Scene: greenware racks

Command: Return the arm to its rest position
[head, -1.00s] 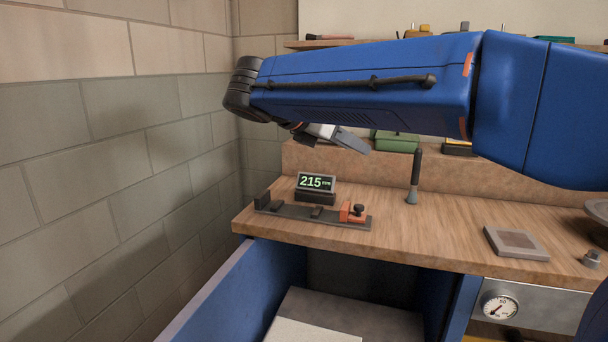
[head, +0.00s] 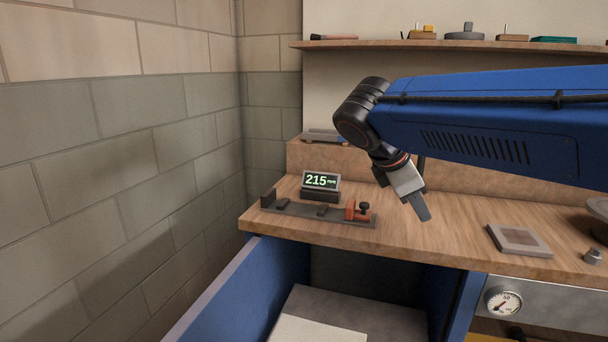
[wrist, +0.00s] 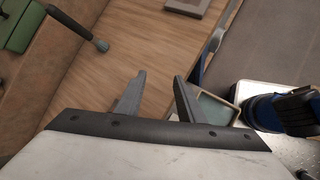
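My blue arm reaches in from the right in the head view. My gripper (head: 422,208) hangs above the wooden bench (head: 440,240), pointing down and slightly right. In the wrist view my gripper (wrist: 160,95) shows two grey fingers spread apart, with nothing between them but the bench and the floor region beyond. It is open and touches nothing that I can see.
A length gauge with a display reading 215 (head: 321,181) stands behind a slide fixture (head: 318,211) at the bench's left. A square plate (head: 519,240) lies to the right. An upper shelf (head: 450,45) holds small tools. A dark-handled tool (wrist: 75,25) shows in the wrist view.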

